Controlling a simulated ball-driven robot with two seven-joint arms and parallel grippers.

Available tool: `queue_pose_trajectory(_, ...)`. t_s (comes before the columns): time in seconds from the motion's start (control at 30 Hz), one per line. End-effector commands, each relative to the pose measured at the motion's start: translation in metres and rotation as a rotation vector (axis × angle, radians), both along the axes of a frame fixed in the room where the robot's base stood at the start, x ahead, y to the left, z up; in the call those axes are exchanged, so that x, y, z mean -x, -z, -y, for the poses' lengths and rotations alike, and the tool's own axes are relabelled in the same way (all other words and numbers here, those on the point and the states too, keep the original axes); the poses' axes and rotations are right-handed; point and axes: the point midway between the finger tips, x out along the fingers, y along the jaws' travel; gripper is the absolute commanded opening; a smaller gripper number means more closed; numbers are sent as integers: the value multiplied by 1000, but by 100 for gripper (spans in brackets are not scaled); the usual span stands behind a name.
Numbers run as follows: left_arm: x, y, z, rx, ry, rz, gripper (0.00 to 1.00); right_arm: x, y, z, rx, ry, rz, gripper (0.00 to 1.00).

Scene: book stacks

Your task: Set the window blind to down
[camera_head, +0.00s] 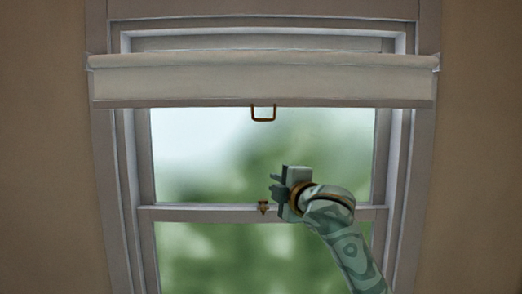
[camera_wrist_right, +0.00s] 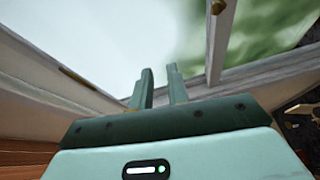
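The window blind (camera_head: 262,82) is a pale fabric roll across the top of the window, gathered up above the glass. A brass pull handle (camera_head: 263,113) hangs from the middle of its bottom edge. My right gripper (camera_head: 276,188) is in front of the window, below and slightly right of the handle, apart from it. In the right wrist view its two fingers (camera_wrist_right: 162,86) stand apart with nothing between them, so it is open and empty. My left gripper is not in view.
The window frame (camera_head: 109,180) surrounds the glass, with a cross rail (camera_head: 200,213) below the gripper. A small brass catch (camera_head: 263,207) sits on this rail, close to the gripper. Plain brown wall (camera_head: 45,150) lies on both sides. The space between gripper and handle looks clear.

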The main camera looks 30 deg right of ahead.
Motion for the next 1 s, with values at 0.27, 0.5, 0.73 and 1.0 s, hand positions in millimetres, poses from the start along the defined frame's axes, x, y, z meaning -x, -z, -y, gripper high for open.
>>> queue_pose_trajectory(0.27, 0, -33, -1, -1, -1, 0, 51, 63, -125, -13, 222, 12, 151, 17)
queue_pose_trajectory(0.5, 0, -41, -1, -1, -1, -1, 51, 31, -131, -8, 224, 13, 151, 17)
queue_pose_trajectory(0.73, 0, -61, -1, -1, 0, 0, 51, -28, -142, 1, 223, 14, 149, 17)
queue_pose_trajectory(1.0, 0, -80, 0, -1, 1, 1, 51, -79, -149, 9, 224, 14, 150, 17)
